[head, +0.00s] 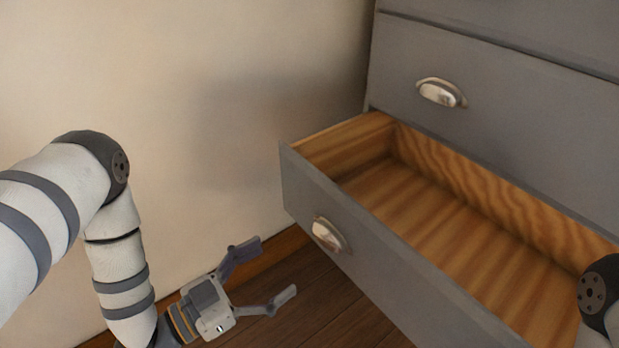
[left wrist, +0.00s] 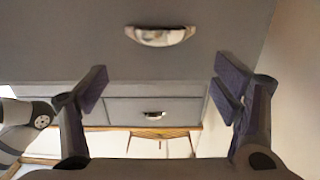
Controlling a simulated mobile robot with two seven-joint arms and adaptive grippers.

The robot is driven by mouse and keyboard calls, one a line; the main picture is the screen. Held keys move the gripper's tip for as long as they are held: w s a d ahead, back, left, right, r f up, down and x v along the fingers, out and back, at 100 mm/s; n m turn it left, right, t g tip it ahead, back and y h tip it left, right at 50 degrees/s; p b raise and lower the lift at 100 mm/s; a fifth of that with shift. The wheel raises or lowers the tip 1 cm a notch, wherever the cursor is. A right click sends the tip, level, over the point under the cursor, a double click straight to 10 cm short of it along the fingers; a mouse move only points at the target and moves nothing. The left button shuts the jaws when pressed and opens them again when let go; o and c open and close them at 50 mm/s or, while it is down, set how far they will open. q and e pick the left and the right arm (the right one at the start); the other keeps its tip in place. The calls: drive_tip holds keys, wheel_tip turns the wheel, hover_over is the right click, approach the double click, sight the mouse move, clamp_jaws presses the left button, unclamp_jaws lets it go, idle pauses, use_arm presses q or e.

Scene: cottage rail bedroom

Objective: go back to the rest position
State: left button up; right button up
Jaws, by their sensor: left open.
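My left gripper (head: 268,270) is low in front of the wall, to the left of the pulled-out drawer. Its two fingers are spread apart with nothing between them. In the left wrist view its fingers (left wrist: 160,90) frame a grey drawer front with a metal cup handle (left wrist: 160,36), and the gripper is apart from it. In the head view, the open drawer (head: 375,268) is grey outside, bare wood inside and empty where I see it. Its cup handle (head: 329,234) is free. My right gripper is out of view; only a piece of that arm shows at the right edge.
A closed grey drawer with a metal handle (head: 440,92) is above the open one. The pale wall (head: 230,110) is behind my left arm. The dark wood floor (head: 330,300) shows clear below the gripper.

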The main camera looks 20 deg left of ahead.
use_arm(q)
drive_tip(key=s+f+n+g+y+p, duration=0.1)
drive_tip(key=s+f+n+g+y, duration=0.1)
drive_tip(key=s+f+g+y, duration=0.3)
drive_tip(key=s+a+f+n+g+p, duration=0.1)
drive_tip(key=s+g+p, duration=0.15)
drive_tip(key=s, duration=0.45)
drive_tip(key=s+f+n+g+y+p, duration=0.1)
drive_tip(key=s+f+n+g+y, duration=0.2)
drive_tip(key=s, duration=0.4)
drive_tip(key=s+a+r+g+y, duration=0.1)
drive_tip(key=s+a+g, duration=0.1)
drive_tip(key=s, duration=0.4)
drive_tip(key=s+a+r+n+g+y, duration=0.1)
drive_tip(key=s+a+g, duration=0.1)
drive_tip(key=s+g, duration=0.2)
drive_tip(key=s, duration=0.3)
drive_tip(key=shift+a+r+n+g+y+p, duration=0.15)
drive_tip(key=shift+a+n+g+y+p, duration=0.1)
drive_tip(key=shift+n+g+y+p, duration=0.1)
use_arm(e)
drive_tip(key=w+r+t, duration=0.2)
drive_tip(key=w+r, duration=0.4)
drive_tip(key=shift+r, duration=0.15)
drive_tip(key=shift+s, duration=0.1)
